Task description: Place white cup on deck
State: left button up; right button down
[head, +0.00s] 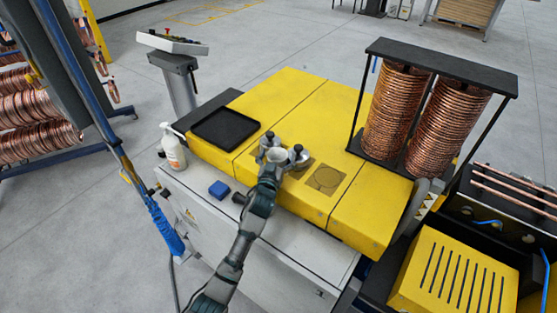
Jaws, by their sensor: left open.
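My left gripper (282,150) is open over the middle of the yellow deck (263,103), with its arm reaching up from the bottom of the head view. A greyish shape shows around its fingers, too small and too covered to tell whether it is a cup. I cannot make out a white cup for certain. My right gripper is not in view.
A black tray (225,127) lies on the deck's left part. Copper coils (396,112) stand in a black frame at right. The deck's front right is clear.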

pick_arm(q)
jog(key=shift+w+a, duration=0.1)
jog(key=shift+w, duration=0.05)
jog(key=shift+r, duration=0.1)
jog(key=c, duration=1.4)
